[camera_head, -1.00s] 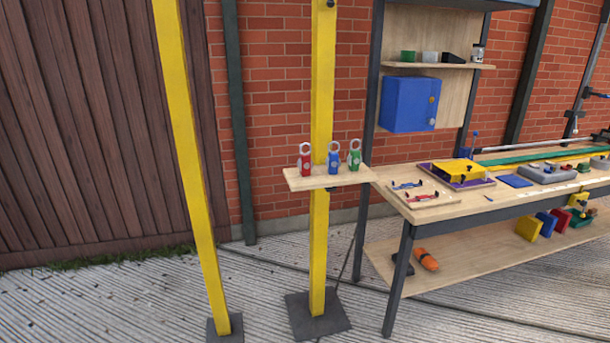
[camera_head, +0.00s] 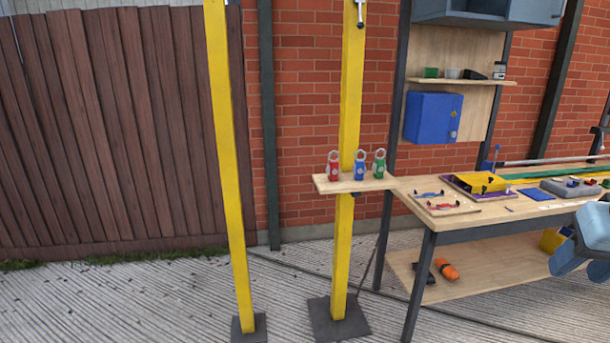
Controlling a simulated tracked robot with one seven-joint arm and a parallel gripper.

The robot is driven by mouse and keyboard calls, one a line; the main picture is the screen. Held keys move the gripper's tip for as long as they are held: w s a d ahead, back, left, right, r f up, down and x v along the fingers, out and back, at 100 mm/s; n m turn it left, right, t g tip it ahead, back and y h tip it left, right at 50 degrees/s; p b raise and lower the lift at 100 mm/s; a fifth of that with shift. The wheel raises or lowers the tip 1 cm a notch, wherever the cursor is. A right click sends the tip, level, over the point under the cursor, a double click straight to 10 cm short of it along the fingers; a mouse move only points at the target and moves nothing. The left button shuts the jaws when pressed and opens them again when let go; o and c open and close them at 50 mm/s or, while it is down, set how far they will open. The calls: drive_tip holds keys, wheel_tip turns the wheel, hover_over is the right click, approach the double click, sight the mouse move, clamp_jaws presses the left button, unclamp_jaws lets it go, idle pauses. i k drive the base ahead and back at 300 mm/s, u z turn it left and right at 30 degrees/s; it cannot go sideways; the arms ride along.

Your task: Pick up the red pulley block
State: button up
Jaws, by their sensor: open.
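The red pulley block (camera_head: 334,167) stands upright on a small wooden shelf (camera_head: 325,185) fixed to a yellow post. It has a grey metal eye on top and is the leftmost of three similar blocks. A blue pulley block (camera_head: 360,167) stands to its right, then a green one (camera_head: 379,165). All three stand apart, and nothing touches the red one. A light blue-grey part of my arm enters at the right edge, in front of the workbench and far from the red block.
Yellow posts (camera_head: 349,90) and (camera_head: 230,170) rise from dark floor plates. The wooden workbench (camera_head: 470,213) with tools and trays stands right of the small shelf, close to its end. A blue box (camera_head: 430,117) hangs behind. The floor in front of the posts is clear.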

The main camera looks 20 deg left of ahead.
sight(333, 170)
drive_tip(key=u, duration=0.45)
drive_tip(key=i, duration=1)
